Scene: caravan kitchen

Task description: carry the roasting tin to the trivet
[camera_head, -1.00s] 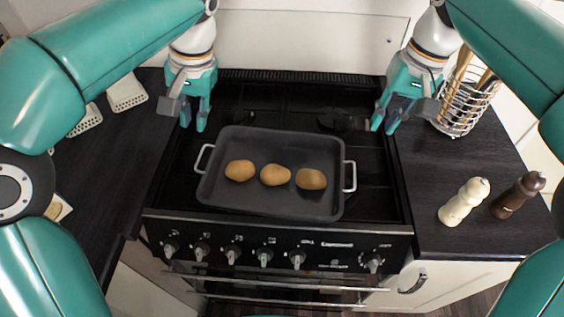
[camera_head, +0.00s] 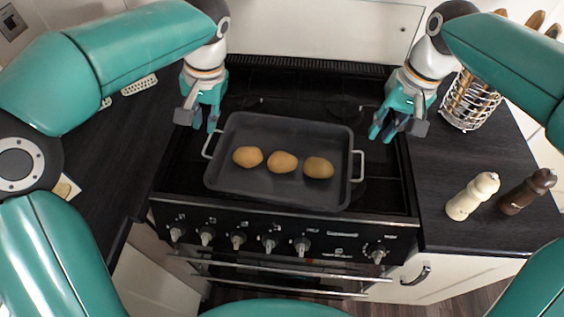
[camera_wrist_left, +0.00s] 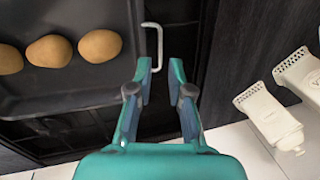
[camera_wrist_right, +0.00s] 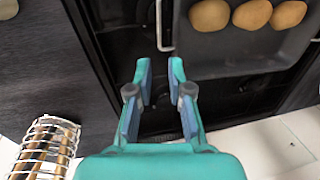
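The dark roasting tin (camera_head: 290,195) stands level on the black hob with three potatoes in it. Its left wire handle (camera_head: 209,146) and right wire handle (camera_head: 359,167) stick out at the sides. My left gripper (camera_head: 204,122) is open and empty, behind the left handle; in the left wrist view that handle (camera_wrist_left: 158,45) lies just beyond the fingertips. My right gripper (camera_head: 384,131) is open and empty, behind and right of the right handle; in the right wrist view that handle (camera_wrist_right: 160,30) lies ahead of the fingertips. I cannot make out a trivet.
A cream mill (camera_head: 472,196) and a brown mill (camera_head: 527,191) stand on the right worktop (camera_head: 447,150). A wire utensil holder (camera_head: 468,103) is close to my right gripper. White slotted objects (camera_head: 139,86) lie on the left worktop (camera_head: 120,150), whose middle is clear.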

